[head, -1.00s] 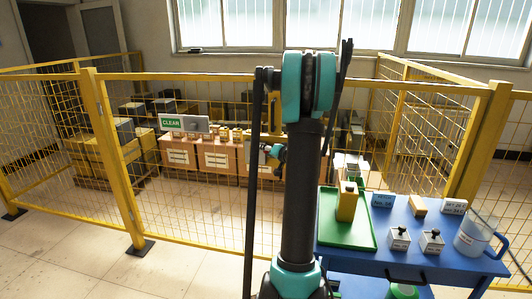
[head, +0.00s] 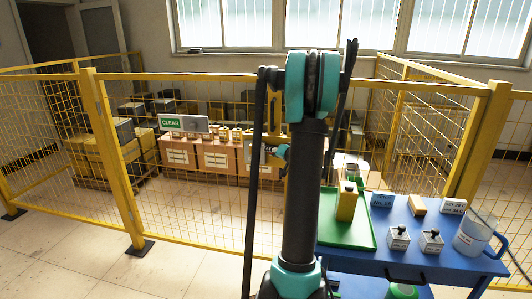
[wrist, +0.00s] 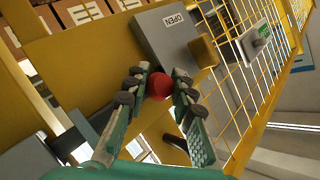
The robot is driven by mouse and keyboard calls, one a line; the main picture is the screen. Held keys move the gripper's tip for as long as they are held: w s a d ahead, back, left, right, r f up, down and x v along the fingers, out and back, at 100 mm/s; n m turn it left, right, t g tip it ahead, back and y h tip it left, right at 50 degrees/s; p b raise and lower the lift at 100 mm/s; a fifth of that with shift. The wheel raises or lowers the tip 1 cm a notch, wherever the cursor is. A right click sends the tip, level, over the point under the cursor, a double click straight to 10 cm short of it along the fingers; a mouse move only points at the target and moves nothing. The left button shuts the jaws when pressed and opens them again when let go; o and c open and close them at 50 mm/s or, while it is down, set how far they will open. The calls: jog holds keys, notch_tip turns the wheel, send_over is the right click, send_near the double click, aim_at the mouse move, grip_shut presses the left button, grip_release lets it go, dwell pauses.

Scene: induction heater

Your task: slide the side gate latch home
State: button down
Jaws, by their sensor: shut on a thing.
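In the wrist view, my gripper (wrist: 159,82) has its two green fingers with dark pads closed around a round red knob (wrist: 158,86). The knob appears to be the handle of the latch; the bar behind it is largely hidden. A grey plate marked OPEN (wrist: 168,37) lies just beyond the fingertips, with a yellow bracket (wrist: 204,51) at its right edge. A broad yellow gate panel (wrist: 85,50) is to the left.
Yellow mesh fencing (head: 180,185) stands in front of me, with boxes behind it. A blue table (head: 410,245) at right holds a green tray (head: 345,233), small blocks and a clear jug (head: 474,238). A green CLEAN sign (head: 171,123) shows beyond the fence.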

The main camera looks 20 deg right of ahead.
jog(key=shift+s+d, duration=0.55)
jog(key=shift+d, duration=0.3)
jog(key=shift+s+d, duration=0.55)
jog(key=shift+d, duration=0.25)
jog(key=c, duration=1.3)
grip_release()
jog(key=shift+d, duration=0.15)
jog(key=shift+o, duration=0.2)
jog(key=shift+s, duration=0.15)
jog(key=v, duration=1.1)
jog(key=shift+s+r, duration=0.15)
jog(key=shift+s, duration=0.2)
